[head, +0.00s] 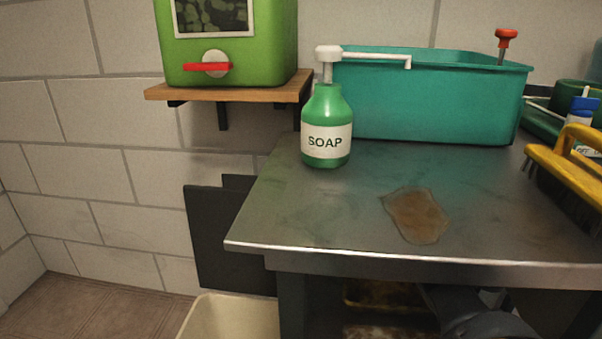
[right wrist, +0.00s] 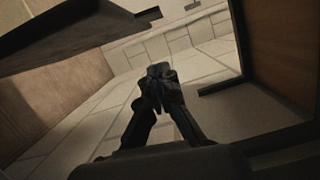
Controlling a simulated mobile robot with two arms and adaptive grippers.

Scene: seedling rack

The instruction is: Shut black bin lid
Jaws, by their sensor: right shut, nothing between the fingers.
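The black lid (head: 228,242) is a flat dark panel standing upright against the wall, left of the metal table. It rises behind the cream bin (head: 232,316), whose upper part shows at the bottom edge of the head view. My left gripper is not in view.
The metal table (head: 310,220) has a brown stain (head: 418,216), a green soap bottle (head: 327,125), a teal tub (head: 430,100) and a yellow brush (head: 565,165). A wooden shelf (head: 230,90) with a green box (head: 230,45) juts out above the lid.

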